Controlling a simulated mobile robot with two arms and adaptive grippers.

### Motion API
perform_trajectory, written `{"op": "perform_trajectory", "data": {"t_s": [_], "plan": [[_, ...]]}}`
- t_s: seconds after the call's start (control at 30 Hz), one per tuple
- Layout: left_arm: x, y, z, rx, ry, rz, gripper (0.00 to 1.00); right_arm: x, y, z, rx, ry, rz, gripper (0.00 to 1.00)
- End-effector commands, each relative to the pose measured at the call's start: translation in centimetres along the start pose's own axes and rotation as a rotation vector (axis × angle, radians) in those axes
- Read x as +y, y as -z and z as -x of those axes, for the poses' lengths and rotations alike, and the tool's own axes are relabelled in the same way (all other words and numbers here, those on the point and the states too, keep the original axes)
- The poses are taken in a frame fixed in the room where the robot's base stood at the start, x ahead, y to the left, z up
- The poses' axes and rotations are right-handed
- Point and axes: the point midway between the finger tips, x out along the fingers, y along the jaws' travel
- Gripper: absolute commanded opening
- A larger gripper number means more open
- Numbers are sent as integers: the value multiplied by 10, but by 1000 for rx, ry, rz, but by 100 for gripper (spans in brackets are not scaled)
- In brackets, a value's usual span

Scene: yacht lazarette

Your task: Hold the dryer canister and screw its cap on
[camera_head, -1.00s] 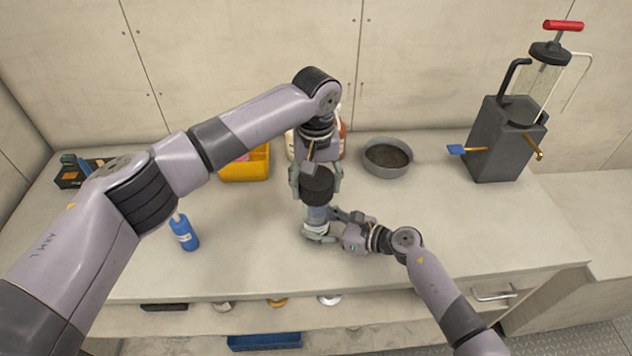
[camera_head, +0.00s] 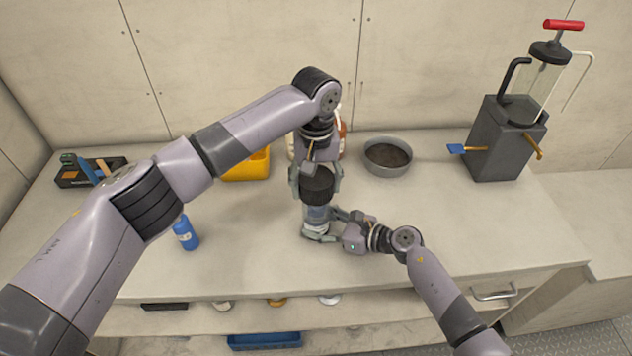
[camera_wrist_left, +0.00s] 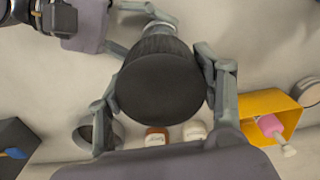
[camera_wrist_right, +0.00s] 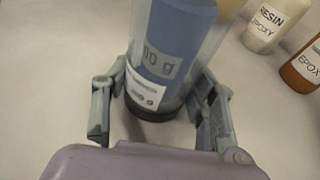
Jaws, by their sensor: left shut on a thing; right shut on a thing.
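The dryer canister (camera_head: 317,215) stands upright on the counter, a clear tube with blue contents and a white label. In the right wrist view the canister (camera_wrist_right: 172,50) shows a "g" weight label and a dark base. My right gripper (camera_head: 325,232) is shut around its lower part. The black cap (camera_head: 317,188) is on top of the canister; I cannot tell how far it is threaded. My left gripper (camera_head: 316,180) comes from above and is shut on the cap. The cap (camera_wrist_left: 160,88) fills the middle of the left wrist view, a finger at each side.
A grey bowl (camera_head: 388,170) stands right of the cap, and resin and epoxy bottles (camera_wrist_right: 268,28) stand behind. A yellow bin (camera_head: 246,170), a blue bottle (camera_head: 186,233) and a tool tray (camera_head: 75,178) are at left. A pump device (camera_head: 503,140) is at right. The counter's front right is clear.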

Motion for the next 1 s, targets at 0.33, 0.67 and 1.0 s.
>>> {"op": "perform_trajectory", "data": {"t_s": [0.33,0.67,1.0], "plan": [[0,0,-5,1,-1,1,38,0,0,0,1,-1,-1,30],[0,0,-10,0,-1,1,38,0,0,0,1,-1,-1,30],[0,0,-15,0,-1,1,38,0,1,0,1,-1,-1,30]]}}
